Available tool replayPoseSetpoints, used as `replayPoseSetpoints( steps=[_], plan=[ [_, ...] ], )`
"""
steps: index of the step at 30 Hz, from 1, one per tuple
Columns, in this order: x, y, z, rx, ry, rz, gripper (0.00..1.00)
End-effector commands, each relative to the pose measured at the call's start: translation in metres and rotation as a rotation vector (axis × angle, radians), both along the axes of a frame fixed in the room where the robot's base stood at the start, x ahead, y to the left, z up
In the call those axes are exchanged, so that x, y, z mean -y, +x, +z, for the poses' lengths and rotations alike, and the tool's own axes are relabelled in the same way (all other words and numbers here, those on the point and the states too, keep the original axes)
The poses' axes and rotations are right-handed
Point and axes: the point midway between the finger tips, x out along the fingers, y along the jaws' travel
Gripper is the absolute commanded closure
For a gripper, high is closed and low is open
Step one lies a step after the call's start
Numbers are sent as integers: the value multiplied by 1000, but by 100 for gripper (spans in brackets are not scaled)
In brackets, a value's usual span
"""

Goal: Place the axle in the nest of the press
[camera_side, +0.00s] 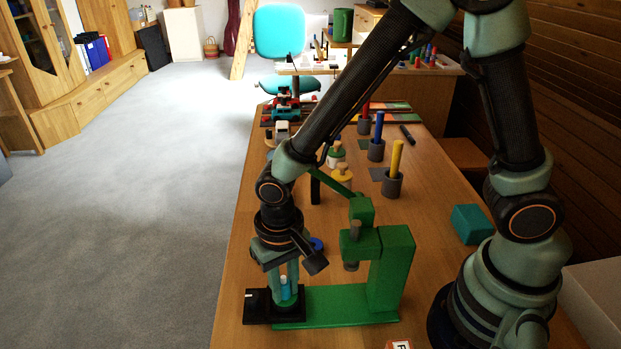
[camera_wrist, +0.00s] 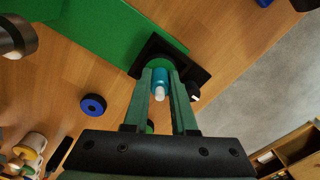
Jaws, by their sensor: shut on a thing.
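The axle is a short blue rod (camera_side: 285,288) with a paler tip, upright between the fingers of my gripper (camera_side: 287,296). In the wrist view the axle (camera_wrist: 158,78) shows between the two fingers of my gripper (camera_wrist: 161,72), which is shut on it. The green press (camera_side: 393,268) has its base and column to the right. A round green nest (camera_wrist: 172,58) on a black plate (camera_side: 257,306) lies directly below the fingertips. The axle's lower end is hidden, so I cannot tell whether it is in the nest or just above it.
The press ram (camera_side: 351,252) hangs to the right of my gripper. A blue ring (camera_wrist: 93,105) lies on the table. Grey holders with a yellow rod (camera_side: 397,157) and a blue rod (camera_side: 378,127) stand farther back. A teal box (camera_side: 469,224) is at the right.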

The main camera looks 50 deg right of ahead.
Motion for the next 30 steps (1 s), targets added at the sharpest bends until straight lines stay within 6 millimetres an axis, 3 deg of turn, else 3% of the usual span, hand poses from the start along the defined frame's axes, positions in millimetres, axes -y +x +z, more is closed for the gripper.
replayPoseSetpoints(
  steps=[7,8,9,10,22,30],
  plan=[
    [0,0,-3,-1,-1,0,100],
    [0,0,-3,0,0,0,64],
    [0,0,-3,0,0,0,48],
    [0,0,-2,0,0,0,45],
    [0,0,3,1,2,0,45],
    [-1,1,43,6,4,0,45]
  ],
)
